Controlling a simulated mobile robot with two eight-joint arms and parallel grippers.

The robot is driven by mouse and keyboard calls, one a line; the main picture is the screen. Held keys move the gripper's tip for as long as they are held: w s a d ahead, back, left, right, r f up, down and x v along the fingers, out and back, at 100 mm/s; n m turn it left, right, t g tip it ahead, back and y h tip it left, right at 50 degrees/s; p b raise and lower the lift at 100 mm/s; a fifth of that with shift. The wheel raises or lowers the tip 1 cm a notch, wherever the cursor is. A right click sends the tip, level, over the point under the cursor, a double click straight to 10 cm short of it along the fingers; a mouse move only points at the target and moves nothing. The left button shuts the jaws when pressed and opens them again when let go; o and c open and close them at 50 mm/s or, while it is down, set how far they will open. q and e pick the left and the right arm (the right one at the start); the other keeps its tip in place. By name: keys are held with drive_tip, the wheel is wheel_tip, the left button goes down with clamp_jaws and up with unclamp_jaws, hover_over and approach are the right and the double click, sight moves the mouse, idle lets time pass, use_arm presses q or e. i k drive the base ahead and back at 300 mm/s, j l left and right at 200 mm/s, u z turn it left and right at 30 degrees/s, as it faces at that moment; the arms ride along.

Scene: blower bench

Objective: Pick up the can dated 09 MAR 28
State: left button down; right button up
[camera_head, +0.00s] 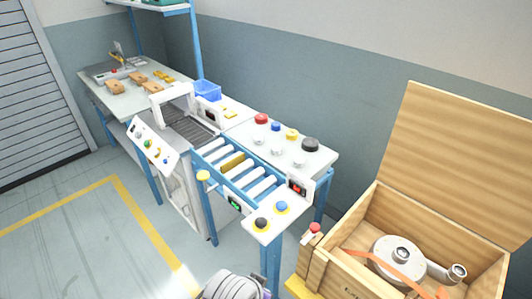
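No can dated 09 MAR 28 can be made out; no date is readable anywhere at this size. A row of round-topped pieces stands on the white bench top (244,129): a red one (261,118), a blue one (275,126), a yellow one (292,134) and a black one (310,145). Several small pale round pieces (277,151) stand in front of them. I cannot tell whether any of these is a can. Neither of my grippers can be made out.
A roller conveyor (216,158) runs through a white arch (171,93). A blue bin (207,91) and a far table (97,79) with brown pieces stand beyond. An open wooden crate (360,214) holding a metal blower (394,256) stands right. Floor at left is clear.

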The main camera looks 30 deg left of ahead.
sight(275, 150)
drive_tip(key=k+j, duration=0.1)
drive_tip(key=j, duration=1.55)
drive_tip(key=i+j, duration=0.15)
drive_tip(key=j, duration=0.4)
drive_tip(key=i+j, duration=0.35)
drive_tip(key=j, duration=0.15)
drive_tip(key=i+j, duration=0.3)
drive_tip(key=j, duration=0.2)
drive_tip(key=i+j, duration=0.15)
drive_tip(key=i, duration=0.15)
drive_tip(key=i+j, duration=0.1)
drive_tip(key=i, duration=0.15)
